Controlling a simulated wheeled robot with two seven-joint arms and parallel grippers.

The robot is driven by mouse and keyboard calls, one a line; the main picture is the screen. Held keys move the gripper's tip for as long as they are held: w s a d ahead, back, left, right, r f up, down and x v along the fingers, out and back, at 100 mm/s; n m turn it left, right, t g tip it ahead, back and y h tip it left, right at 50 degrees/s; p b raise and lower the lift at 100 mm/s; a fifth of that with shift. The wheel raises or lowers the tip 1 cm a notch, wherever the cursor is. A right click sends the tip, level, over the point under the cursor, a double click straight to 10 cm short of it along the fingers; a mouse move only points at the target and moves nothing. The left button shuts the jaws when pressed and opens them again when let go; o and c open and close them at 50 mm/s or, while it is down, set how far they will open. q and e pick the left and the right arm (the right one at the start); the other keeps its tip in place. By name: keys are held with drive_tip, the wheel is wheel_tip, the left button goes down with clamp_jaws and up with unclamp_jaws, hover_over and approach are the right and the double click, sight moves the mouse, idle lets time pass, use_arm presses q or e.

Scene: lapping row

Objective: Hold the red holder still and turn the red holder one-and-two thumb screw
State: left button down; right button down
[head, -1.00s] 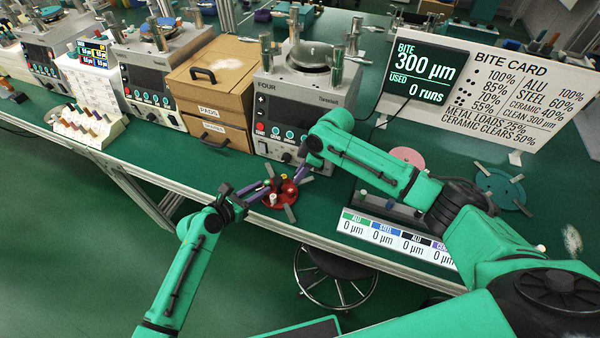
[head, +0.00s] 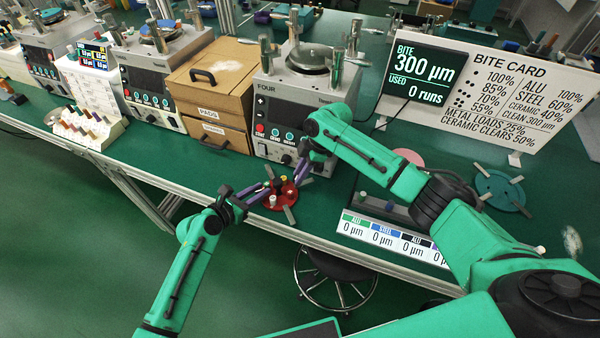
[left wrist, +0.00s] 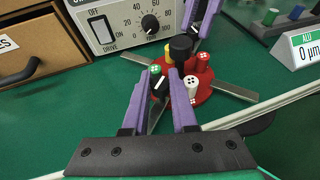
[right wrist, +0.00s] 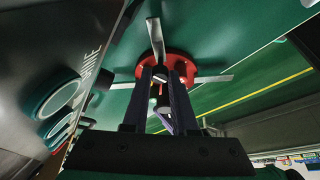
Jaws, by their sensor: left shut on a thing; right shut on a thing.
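The red holder (head: 271,203) lies on the green bench near its front edge, a round red base with flat grey arms. In the left wrist view the red holder (left wrist: 205,93) carries green-topped, yellow, red and white pegs and black knobs. My left gripper (head: 264,190) is shut on a black thumb screw with a white line (left wrist: 160,84) at the near side. My right gripper (head: 295,177) reaches in from behind, shut at a taller black knob (left wrist: 180,46); its grip is partly hidden. The holder also shows beyond the fingers in the right wrist view (right wrist: 187,66).
The machine marked FOUR (head: 290,118) stands close behind the holder. A wooden drawer box (head: 212,90) is to its left. A tray with ALU and STEEL labels (head: 388,235) and a blue-green disc (head: 500,192) lie to the right. The bench's front edge is just below the holder.

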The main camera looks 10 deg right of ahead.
drive_tip(key=c, duration=0.7)
unclamp_jaws()
drive_tip(key=v, duration=1.2)
